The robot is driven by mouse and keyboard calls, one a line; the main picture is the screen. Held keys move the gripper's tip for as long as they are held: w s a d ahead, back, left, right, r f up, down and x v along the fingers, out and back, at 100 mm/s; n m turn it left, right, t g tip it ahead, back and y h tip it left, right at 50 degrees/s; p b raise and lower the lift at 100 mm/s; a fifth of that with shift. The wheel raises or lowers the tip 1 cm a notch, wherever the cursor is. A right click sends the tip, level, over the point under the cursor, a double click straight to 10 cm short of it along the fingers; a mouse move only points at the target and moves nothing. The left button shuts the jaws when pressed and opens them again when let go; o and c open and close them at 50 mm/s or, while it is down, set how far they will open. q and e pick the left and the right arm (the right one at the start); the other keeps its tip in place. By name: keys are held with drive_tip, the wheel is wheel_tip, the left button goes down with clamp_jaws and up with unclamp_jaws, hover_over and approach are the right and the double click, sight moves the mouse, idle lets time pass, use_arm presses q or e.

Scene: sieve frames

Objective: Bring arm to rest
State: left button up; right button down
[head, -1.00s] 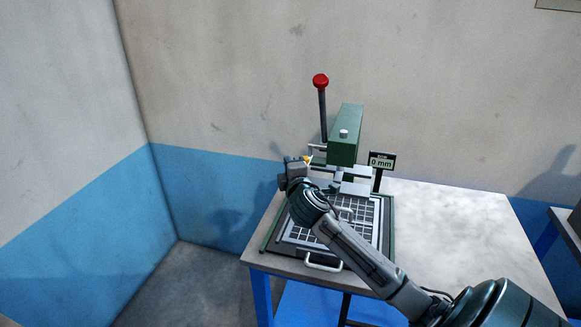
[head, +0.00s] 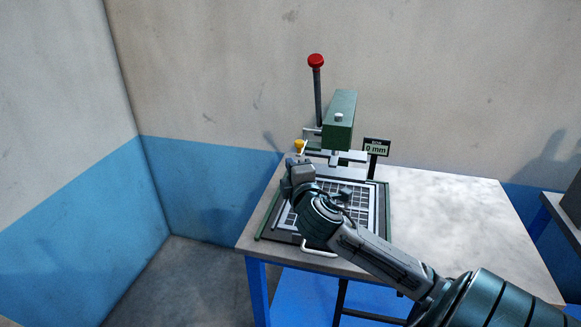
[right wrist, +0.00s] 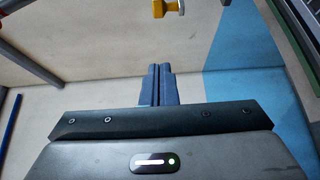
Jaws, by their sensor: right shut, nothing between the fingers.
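My right arm comes in from the lower right in the head view. Its gripper (head: 297,172) is over the left part of the grid plate (head: 368,217), in front of the press. In the right wrist view the two dark fingers (right wrist: 161,84) are shut together with nothing between them. A yellow knob (head: 299,146) stands just beyond the gripper, apart from it. It also shows in the right wrist view (right wrist: 172,8), ahead of the fingertips. The gripper and forearm hide part of the grid plate. My left gripper is not in view.
The green press (head: 341,115) has an upright lever with a red ball (head: 315,60). A small display (head: 376,148) beside it reads 0 mm. The table (head: 450,215) is bare on the right. Walls stand behind and left. Another table is partly visible at the right edge.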

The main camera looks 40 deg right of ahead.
drive_tip(key=s+a+f+m+g+y, duration=0.25)
drive_tip(key=s+a+f, duration=0.2)
drive_tip(key=f, duration=0.45)
drive_tip(key=s+a+f+m+g+y, duration=0.1)
drive_tip(key=s+a+f+m+g, duration=0.25)
drive_tip(key=s+f, duration=0.45)
drive_tip(key=s+a+f+m+g+y, duration=0.4)
drive_tip(key=s+a+f+m+g, duration=0.2)
drive_tip(key=s+a+f, duration=0.55)
drive_tip(key=s+d+f+g, duration=0.1)
drive_tip(key=s+d+f, duration=0.1)
drive_tip(key=f, duration=1.5)
drive_tip(key=s+d+f+g, duration=0.1)
drive_tip(key=s+d+f, duration=0.1)
drive_tip(key=f, duration=1.4)
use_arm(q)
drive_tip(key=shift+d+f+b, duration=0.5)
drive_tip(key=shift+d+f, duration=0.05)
use_arm(e)
drive_tip(key=s+f, duration=1.7)
drive_tip(key=s, duration=0.1)
drive_tip(key=shift+d+f+g, duration=0.4)
drive_tip(key=shift+d, duration=0.05)
